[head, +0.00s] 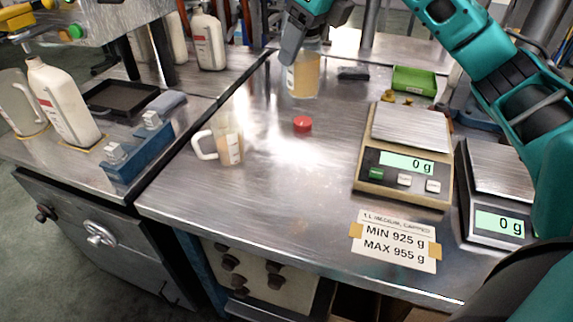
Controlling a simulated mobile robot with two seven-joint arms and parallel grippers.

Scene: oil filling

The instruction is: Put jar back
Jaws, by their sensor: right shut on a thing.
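A clear jar (305,76) with amber liquid and a pale label is upright at the back of the steel table. My right gripper (292,50) reaches down from the top edge and is shut on the jar's upper part, hiding its top. I cannot tell whether the jar's base touches the table. A red cap (303,124) lies on the table in front of the jar. My left gripper is not in view.
A measuring jug (230,146) stands left of the cap. Two scales (407,160) (497,190) reading 0 g, a green tray (414,81) and a weight card (394,239) are at right. White bottles (64,103) stand left. The table's front middle is clear.

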